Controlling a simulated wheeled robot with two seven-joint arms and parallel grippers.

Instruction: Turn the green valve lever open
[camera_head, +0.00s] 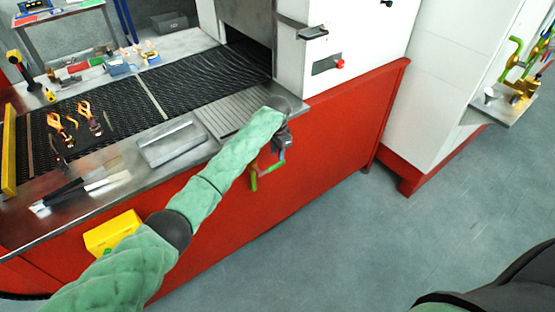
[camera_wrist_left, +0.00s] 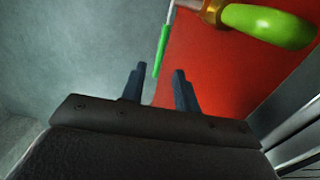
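A green valve lever (camera_head: 254,181) shows on the red front of the belt machine, just below my left gripper (camera_head: 283,144). In the left wrist view a thin green-sleeved rod (camera_wrist_left: 162,50) hangs with its lower end between the two dark fingertips in the picture. I cannot tell whether they touch it. A thick green handle (camera_wrist_left: 265,25) with a brass fitting (camera_wrist_left: 213,12) is above and right of the fingers. My left gripper is open, with a clear gap between the fingers (camera_wrist_left: 157,80). In the head view, my left arm partly hides the area. My right gripper is not in view.
The red machine side (camera_head: 335,130) is close beside my left gripper. The mesh belt (camera_head: 200,80) and steel ledge (camera_head: 105,165) lie left. More green-handled brass fittings (camera_head: 520,85) are on a shelf at far right. The grey floor (camera_head: 400,240) is open.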

